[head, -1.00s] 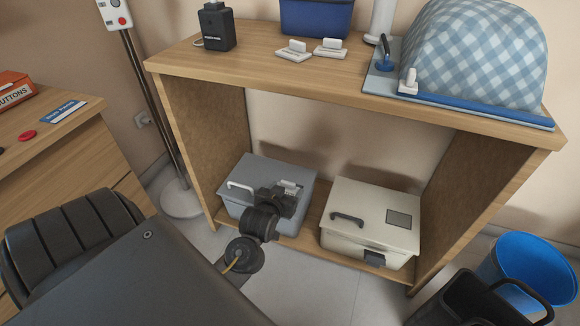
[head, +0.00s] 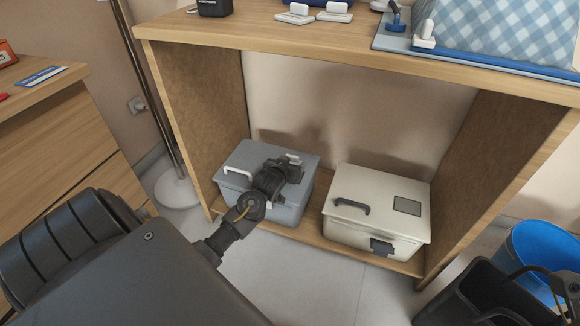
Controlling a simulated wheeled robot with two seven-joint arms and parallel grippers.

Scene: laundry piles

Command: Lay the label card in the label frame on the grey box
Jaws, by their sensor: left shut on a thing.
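The grey box (head: 237,194) stands on the low shelf at the left, with a white handle (head: 238,174) on its lid. My left gripper (head: 292,165) is over the right part of this lid, shut on a small white piece (head: 294,157), which I take to be the label card. The gripper and wrist hide most of the card and that part of the lid, so I cannot see the label frame or tell whether the card touches the lid.
A cream box (head: 371,230) with a black handle and a dark square on its lid stands to the right. The wooden unit (head: 340,43) has a top board above both boxes and side panels. White pieces (head: 294,15) lie on top. A blue bin (head: 540,248) stands at lower right.

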